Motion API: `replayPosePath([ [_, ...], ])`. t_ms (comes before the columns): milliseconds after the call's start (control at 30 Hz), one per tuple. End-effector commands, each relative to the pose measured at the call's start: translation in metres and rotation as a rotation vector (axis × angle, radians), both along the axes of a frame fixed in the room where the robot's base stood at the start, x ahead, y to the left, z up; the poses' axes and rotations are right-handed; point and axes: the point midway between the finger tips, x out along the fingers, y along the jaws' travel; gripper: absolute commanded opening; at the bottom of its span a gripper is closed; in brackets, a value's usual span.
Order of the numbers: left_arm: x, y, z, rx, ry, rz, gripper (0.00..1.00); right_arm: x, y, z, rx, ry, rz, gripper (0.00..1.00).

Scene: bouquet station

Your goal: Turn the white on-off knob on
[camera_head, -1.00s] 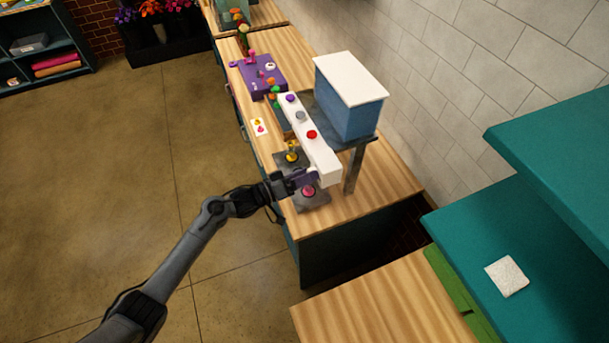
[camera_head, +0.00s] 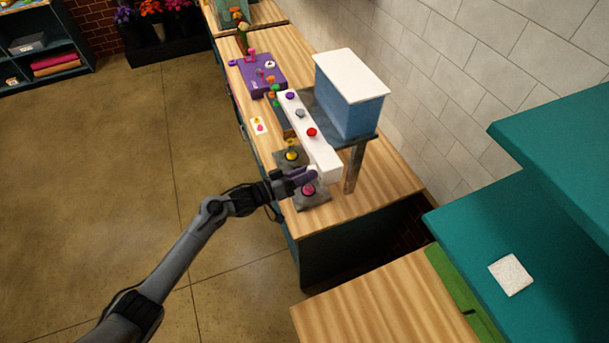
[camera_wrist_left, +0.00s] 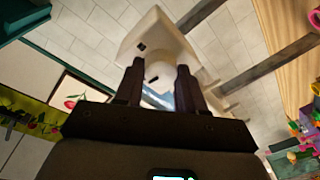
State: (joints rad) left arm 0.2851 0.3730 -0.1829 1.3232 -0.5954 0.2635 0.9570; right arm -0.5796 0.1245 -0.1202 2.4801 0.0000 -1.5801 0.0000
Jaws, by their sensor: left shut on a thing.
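The white on-off knob (camera_wrist_left: 155,74) shows in the left wrist view between my two fingers, on the end of the long white housing (camera_head: 308,133). My left gripper (camera_head: 312,174) reaches in from the left in the head view, at the near end of this housing. In the left wrist view my left gripper (camera_wrist_left: 158,78) is shut on the knob, with one dark finger on each side. In the head view the fingers hide the knob. Its exact turned position is hard to tell. My right gripper is not in view.
Buttons in purple, grey and red (camera_head: 311,132) line the housing's top. Below are a pink-topped piece (camera_head: 308,189) and a yellow one (camera_head: 291,155) on dark plates. A blue box with a white top (camera_head: 348,100) stands behind. A purple unit (camera_head: 262,76) sits farther back.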

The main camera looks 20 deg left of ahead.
Motion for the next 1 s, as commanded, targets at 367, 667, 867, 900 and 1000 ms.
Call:
replayPosePath([
  [367,0.0,0.0,-0.005,0.234,-0.249,0.0,0.09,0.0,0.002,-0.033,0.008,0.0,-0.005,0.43],
  [667,-0.001,0.0,-0.007,0.429,-0.457,-0.001,0.09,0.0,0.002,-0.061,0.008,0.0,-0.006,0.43],
  [867,0.0,0.0,-0.007,0.559,-0.596,-0.002,0.09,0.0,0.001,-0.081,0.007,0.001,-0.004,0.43],
  [900,0.0,0.0,-0.007,0.584,-0.625,-0.002,0.09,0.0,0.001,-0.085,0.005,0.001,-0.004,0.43],
  [1000,0.0,0.0,-0.007,0.65,-0.694,0.001,0.09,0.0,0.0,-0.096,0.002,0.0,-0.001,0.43],
])
